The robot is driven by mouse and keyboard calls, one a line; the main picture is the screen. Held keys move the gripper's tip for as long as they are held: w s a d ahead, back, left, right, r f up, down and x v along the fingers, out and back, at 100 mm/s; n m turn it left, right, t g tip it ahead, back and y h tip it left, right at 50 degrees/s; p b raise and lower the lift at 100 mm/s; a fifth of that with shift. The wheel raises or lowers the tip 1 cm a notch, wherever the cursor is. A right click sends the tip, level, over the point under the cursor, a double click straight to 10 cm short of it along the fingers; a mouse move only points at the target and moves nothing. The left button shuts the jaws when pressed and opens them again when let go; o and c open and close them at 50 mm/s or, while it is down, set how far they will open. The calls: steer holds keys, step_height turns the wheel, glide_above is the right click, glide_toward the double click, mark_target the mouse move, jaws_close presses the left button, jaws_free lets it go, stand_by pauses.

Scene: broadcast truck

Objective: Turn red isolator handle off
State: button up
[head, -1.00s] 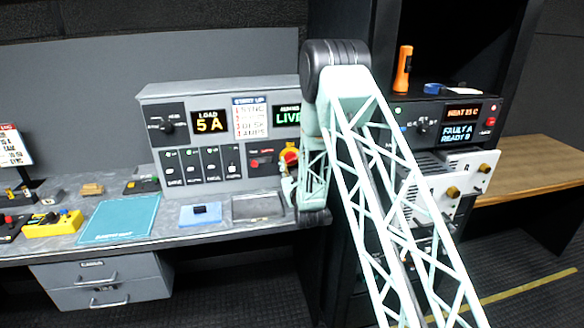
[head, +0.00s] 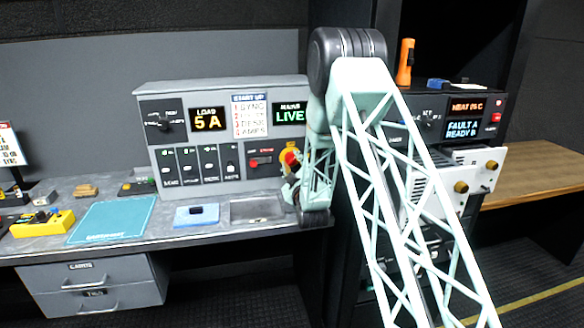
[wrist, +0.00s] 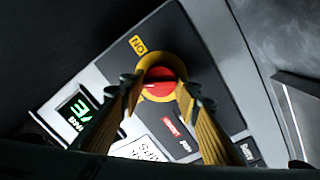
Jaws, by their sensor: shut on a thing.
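The red isolator handle (wrist: 160,80) sits on a round yellow base (wrist: 148,64) on the grey panel, beside an upside-down-looking "ON" label (wrist: 137,44) in the wrist view. It also shows in the head view (head: 290,158), partly hidden by my wrist. My gripper (wrist: 160,88) is shut on the handle, with one yellow finger on each side of it. In the head view my gripper is mostly hidden by my arm. The mains display (head: 290,116) reads LIVE in green.
A load display (head: 207,119) reads 5 A, next to a start-up list (head: 250,117). Below are several breaker switches (head: 197,166). A grey tray (head: 257,209) and a blue pad (head: 197,214) lie on the desk. A rack (head: 465,130) stands right of my arm.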

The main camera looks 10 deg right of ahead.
steer(key=n+b, duration=0.1)
steer(key=n, duration=0.2)
steer(key=shift+f, duration=0.1)
steer(key=shift+n+y, duration=0.3)
steer(key=shift+n, duration=1.6)
steer(key=o, duration=0.9)
steer(key=shift+a, duration=0.1)
steer(key=shift+c, duration=0.2)
steer(key=shift+s, duration=0.15)
steer(key=s, duration=1.1)
steer(key=shift+s+d+f, duration=0.25)
steer(key=shift+s+f, duration=0.1)
steer(key=shift+f, duration=0.1)
steer(key=shift+r, duration=0.15)
